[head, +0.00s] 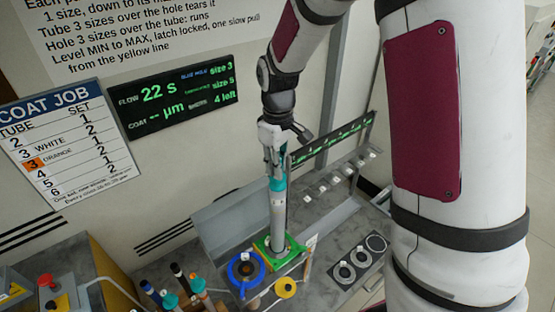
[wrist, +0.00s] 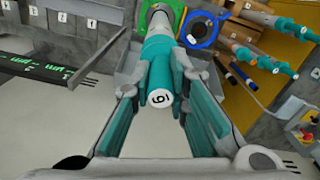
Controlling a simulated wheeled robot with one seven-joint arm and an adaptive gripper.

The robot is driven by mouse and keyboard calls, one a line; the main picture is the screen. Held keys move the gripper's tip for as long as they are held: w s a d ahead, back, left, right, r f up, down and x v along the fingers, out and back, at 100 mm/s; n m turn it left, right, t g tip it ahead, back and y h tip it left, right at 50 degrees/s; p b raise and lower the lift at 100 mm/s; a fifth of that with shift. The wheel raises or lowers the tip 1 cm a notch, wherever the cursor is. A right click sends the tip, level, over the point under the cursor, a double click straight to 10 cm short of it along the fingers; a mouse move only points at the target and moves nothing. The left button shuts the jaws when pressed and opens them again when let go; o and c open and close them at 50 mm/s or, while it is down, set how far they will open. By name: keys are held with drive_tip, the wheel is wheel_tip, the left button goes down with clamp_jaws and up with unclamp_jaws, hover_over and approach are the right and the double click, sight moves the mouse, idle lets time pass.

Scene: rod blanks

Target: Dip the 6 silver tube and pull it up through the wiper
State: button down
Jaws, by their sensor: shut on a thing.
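My gripper (head: 276,152) is shut on the teal handle (head: 277,184) of the silver tube (head: 278,212). In the wrist view my gripper (wrist: 162,62) has its fingers on both sides of that handle (wrist: 160,55), whose white end disc (wrist: 160,98) reads 6. The tube stands about upright. Its lower end meets the green square wiper plate (head: 264,246); how far it passes through is hidden. The green plate also shows in the wrist view (wrist: 172,12), behind the tube. A blue wiper ring (head: 233,273) sits just left of the green one.
Several other teal-handled tubes (head: 198,284) stand at the lower left. A yellow knob (head: 286,289) is in front of the plates. Round dials (head: 345,272) lie to the right. A dark display (head: 170,98) reads flow 22 s, with no coat figure. A job card (head: 62,145) hangs left.

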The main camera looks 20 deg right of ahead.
drive_tip(key=shift+f, duration=0.75)
drive_tip(key=b, duration=0.2)
hover_over(278, 230)
drive_tip(key=w, duration=0.2)
drive_tip(key=shift+w+d+f, duration=0.1)
drive_tip(key=shift+d+f, duration=0.1)
drive_tip(key=shift+f, duration=1.85)
drive_tip(key=shift+d+f, duration=0.15)
drive_tip(key=shift+f, duration=1.85)
drive_tip(key=shift+f+b, duration=0.5)
drive_tip(key=shift+f, duration=1.8)
drive_tip(key=shift+f+b, duration=0.8)
drive_tip(key=shift+f, duration=1.9)
drive_tip(key=shift+f+b, duration=1.65)
drive_tip(key=shift+f, duration=2.75)
drive_tip(key=shift+r, duration=0.1)
